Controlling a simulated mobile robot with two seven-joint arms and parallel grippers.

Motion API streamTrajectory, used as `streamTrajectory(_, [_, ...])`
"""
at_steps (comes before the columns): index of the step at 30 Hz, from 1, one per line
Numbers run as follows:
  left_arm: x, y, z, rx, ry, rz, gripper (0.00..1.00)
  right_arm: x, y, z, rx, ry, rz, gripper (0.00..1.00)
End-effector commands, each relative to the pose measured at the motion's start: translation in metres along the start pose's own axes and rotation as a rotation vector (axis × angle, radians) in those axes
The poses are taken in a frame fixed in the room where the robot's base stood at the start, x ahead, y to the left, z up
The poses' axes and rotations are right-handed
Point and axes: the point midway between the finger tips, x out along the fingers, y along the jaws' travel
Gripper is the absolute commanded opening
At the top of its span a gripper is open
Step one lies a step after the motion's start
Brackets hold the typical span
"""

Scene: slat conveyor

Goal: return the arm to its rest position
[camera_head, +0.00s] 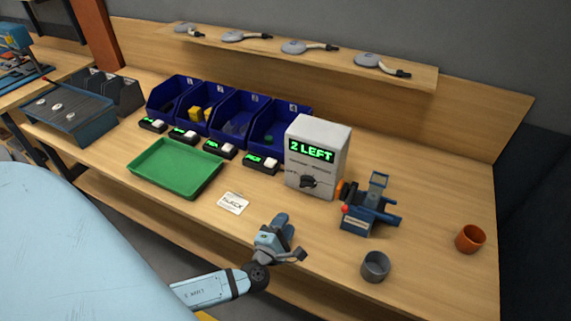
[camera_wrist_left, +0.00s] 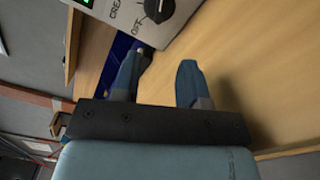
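My left arm reaches in from the bottom of the head view, with its gripper (camera_head: 284,224) above the front edge of the wooden bench (camera_head: 330,235). In the left wrist view the two blue fingers of the left gripper (camera_wrist_left: 163,68) stand apart, with nothing between them. The gripper is in front of the grey control box (camera_head: 318,160), whose screen reads "2 LEFT", and is apart from it. The box's lower part and dark knob also show at the top of the left wrist view (camera_wrist_left: 158,10). My right gripper is in neither view.
Right of the left gripper are a blue fixture (camera_head: 368,215), a grey cup (camera_head: 375,267) and an orange cup (camera_head: 469,239). To its left lie a white card (camera_head: 233,203) and a green tray (camera_head: 175,168). Several blue bins (camera_head: 237,115) stand behind. A shelf (camera_head: 410,77) runs along the back.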

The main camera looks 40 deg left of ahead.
Motion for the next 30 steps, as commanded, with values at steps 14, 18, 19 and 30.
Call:
streamTrajectory(14, [-0.006, 0.012, -0.002, -0.259, 0.084, 0.016, 0.39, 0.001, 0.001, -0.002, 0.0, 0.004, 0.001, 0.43])
streamTrajectory(18, [-0.022, 0.033, -0.01, -0.844, 0.283, 0.083, 0.39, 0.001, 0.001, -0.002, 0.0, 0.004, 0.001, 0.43])
streamTrajectory(19, [-0.028, 0.036, -0.012, -0.995, 0.337, 0.108, 0.39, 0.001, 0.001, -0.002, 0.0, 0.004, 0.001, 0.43])
streamTrajectory(30, [-0.118, 0.052, -0.005, -2.513, 1.07, 0.671, 0.39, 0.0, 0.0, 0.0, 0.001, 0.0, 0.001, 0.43])
